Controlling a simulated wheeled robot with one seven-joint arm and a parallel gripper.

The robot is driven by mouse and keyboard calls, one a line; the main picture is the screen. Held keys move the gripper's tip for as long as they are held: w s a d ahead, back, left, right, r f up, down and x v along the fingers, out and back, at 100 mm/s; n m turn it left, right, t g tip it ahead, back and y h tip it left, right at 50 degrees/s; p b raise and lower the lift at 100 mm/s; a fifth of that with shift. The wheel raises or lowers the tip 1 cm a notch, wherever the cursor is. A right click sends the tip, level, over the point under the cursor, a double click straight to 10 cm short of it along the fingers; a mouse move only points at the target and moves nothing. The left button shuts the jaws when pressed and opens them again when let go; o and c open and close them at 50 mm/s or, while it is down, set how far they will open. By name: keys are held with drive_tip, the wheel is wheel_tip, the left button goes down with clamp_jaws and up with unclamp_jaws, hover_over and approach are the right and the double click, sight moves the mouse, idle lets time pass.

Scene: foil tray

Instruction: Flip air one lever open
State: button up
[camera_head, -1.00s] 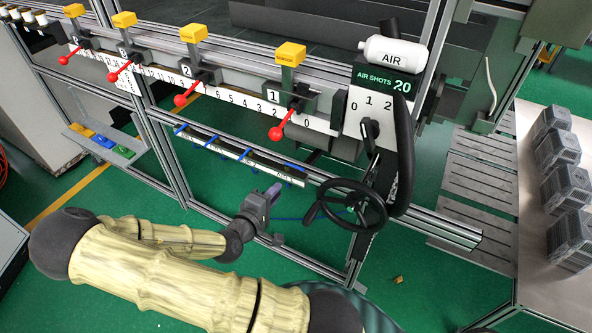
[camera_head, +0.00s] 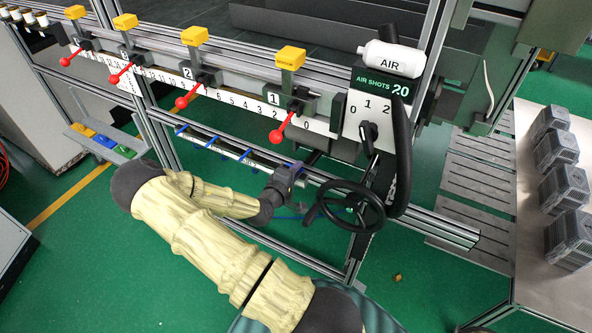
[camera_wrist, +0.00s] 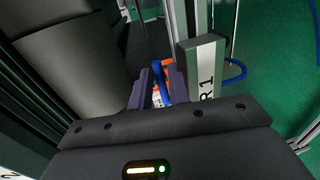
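In the wrist view, a block with a label ending in "R1" (camera_wrist: 208,75) stands just right of my gripper (camera_wrist: 158,84). A blue lever (camera_wrist: 164,80) shows between the two dark fingers, with orange-red behind it. The fingers are apart; whether either touches the lever I cannot tell. In the head view my gripper (camera_head: 292,176) is at the right end of the lower rail with blue levers (camera_head: 246,155). The lever at that end is mostly hidden by my gripper.
A black handwheel (camera_head: 345,205) is close to the right of my gripper. Red-knobbed levers (camera_head: 277,135) hang from the rail above. The AIR SHOTS panel (camera_head: 383,85) reads 20. A thin blue hose (camera_wrist: 238,70) loops beside the labelled block. Open green floor lies below.

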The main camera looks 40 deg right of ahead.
clamp_jaws()
drive_tip(key=shift+a+m+g, duration=0.2)
drive_tip(key=shift+m+g, duration=0.2)
drive_tip(key=w+a+m+g+y, duration=0.1)
drive_tip(key=m+g, duration=0.3)
drive_tip(key=g, duration=0.1)
drive_tip(key=a+m+g+y+b, duration=0.1)
drive_tip(key=m+g, duration=0.3)
drive_tip(key=g, duration=0.2)
drive_tip(key=w+a+m+g+y+b, duration=0.1)
drive_tip(key=m+g, duration=0.3)
drive_tip(key=g, duration=0.1)
drive_tip(key=shift+w+a+m, duration=0.35)
drive_tip(key=shift+a+m, duration=0.05)
drive_tip(key=shift+g+y, duration=0.3)
